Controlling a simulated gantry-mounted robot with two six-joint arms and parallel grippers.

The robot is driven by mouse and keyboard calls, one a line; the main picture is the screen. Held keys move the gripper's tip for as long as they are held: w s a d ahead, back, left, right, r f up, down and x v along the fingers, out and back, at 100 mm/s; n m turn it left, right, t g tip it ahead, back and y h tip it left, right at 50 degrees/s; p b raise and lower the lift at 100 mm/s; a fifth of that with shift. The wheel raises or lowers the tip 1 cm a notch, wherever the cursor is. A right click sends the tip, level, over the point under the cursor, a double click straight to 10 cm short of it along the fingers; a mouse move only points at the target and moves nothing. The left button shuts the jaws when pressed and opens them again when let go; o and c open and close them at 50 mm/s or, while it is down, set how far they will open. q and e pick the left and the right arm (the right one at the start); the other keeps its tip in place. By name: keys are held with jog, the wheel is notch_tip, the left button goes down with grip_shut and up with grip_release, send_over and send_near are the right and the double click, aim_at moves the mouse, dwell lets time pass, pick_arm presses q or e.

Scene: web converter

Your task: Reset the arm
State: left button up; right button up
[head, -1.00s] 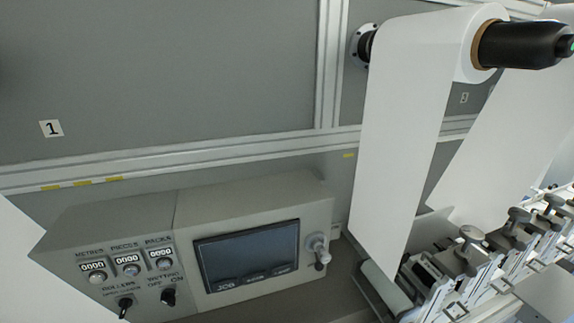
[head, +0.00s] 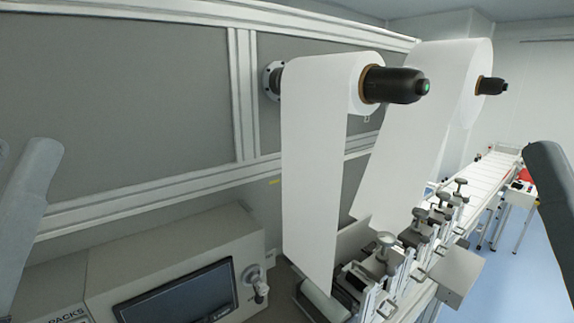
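My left arm (head: 28,215) shows as a grey link at the left edge of the head view, in front of the grey wall panel. My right arm (head: 552,205) shows as a dark link at the right edge, over the blue floor. Neither gripper is in view, so I cannot see what they are doing.
Two white web rolls hang on black-capped spindles (head: 395,85) and (head: 492,86). A control box with a dark screen (head: 178,295) stands at lower left. Clamps (head: 386,243) line the white conveyor (head: 482,185). Blue floor (head: 515,250) is open at right.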

notch_tip(320, 180, up, 16)
jog(key=p, duration=1.3)
jog(key=shift+f, duration=0.15)
